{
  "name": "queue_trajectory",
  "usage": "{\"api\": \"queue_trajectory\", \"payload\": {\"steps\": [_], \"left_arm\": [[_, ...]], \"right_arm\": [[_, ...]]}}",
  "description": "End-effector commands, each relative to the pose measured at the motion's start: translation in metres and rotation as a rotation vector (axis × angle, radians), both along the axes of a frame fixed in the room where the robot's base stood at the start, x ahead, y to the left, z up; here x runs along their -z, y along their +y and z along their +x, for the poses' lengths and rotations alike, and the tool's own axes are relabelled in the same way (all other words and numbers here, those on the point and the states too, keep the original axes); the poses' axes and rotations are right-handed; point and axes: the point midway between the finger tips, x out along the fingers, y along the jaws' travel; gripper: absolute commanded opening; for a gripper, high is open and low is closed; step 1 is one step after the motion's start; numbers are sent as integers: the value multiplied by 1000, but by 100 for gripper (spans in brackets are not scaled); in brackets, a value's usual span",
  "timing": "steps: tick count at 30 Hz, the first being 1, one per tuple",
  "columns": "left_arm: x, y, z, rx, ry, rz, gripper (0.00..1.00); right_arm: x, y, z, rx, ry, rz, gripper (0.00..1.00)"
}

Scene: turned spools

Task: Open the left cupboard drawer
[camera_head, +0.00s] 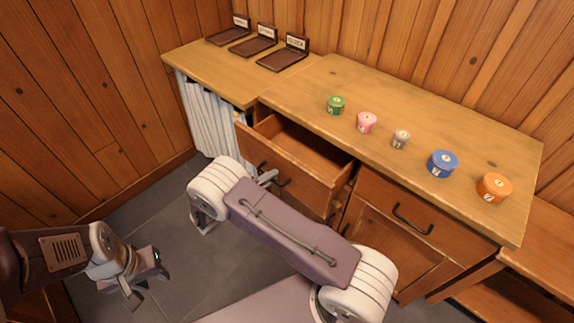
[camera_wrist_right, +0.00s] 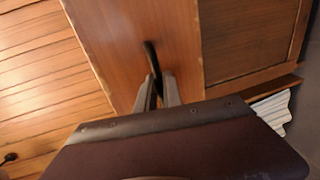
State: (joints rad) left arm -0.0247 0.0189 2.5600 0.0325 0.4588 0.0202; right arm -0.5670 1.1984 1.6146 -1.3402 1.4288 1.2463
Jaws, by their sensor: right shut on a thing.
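The left cupboard drawer (camera_head: 297,148) stands well pulled out below the worktop, and its inside looks empty. Its dark handle shows in the head view (camera_head: 284,183) and in the right wrist view (camera_wrist_right: 152,57). My right gripper (camera_head: 270,178) is at the drawer front, partly hidden by my arm. In the right wrist view its two fingers (camera_wrist_right: 158,88) are closed on the handle. My left gripper (camera_head: 148,280) hangs low over the floor at the left, with its fingers apart and empty.
Dark trays (camera_head: 283,58) lie at the back left. The right drawer (camera_head: 405,215) is shut. A striped curtain (camera_head: 208,115) hangs left of the cupboard.

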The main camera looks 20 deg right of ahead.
Motion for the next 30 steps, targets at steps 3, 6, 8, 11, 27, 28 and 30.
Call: {"api": "queue_trajectory", "payload": {"steps": [3, 6, 8, 11, 27, 28, 30], "left_arm": [[8, 0, 0, 0, 0, 0, 36], [12, 0, 0, 0, 0, 0, 36], [14, 0, 0, 0, 0, 0, 36], [17, 0, 0, 0, 0, 0, 36], [19, 0, 0, 0, 0, 0, 36], [19, 0, 0, 0, 0, 0, 36], [19, 0, 0, 0, 0, 0, 36]], "right_arm": [[4, 29, -12, -3, 0, 1, 0], [3, 48, -20, -2, 0, 2, 0], [3, 58, -24, -1, 1, 2, 0], [2, 70, -29, 0, 1, 2, 0], [1, 83, -35, 3, 2, 0, 0], [1, 83, -35, 3, 2, 0, 0], [1, 83, -35, 2, 2, 0, 27]]}}
